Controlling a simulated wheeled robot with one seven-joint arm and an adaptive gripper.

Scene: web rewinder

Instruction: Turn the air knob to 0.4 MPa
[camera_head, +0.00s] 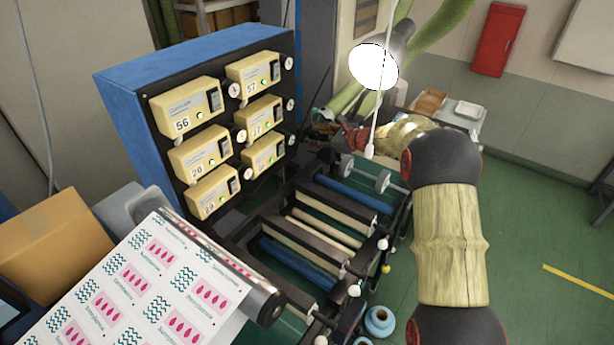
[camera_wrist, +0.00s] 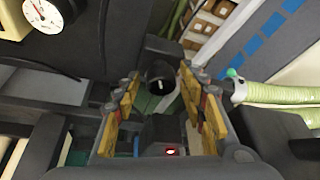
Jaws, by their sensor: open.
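My gripper (camera_wrist: 160,84) is open in the wrist view, its yellow-padded fingers spread left and right. A dark round part that looks like the air knob (camera_wrist: 158,72) shows between the fingertips; I cannot tell whether they touch it. A white round gauge with a red needle (camera_wrist: 48,14) is at the top left of the wrist view; its reading is too small to tell. In the head view my gripper (camera_head: 352,136) is beyond the roller frame, right of the control cabinet. The knob cannot be made out there.
The blue cabinet (camera_head: 130,125) carries several yellow control boxes and small dials. Rollers (camera_head: 345,192) lie in front of it. A lit lamp (camera_head: 375,68) hangs close above my gripper. A dark box with a red light (camera_wrist: 168,140) is low in the wrist view. Green floor is open at right.

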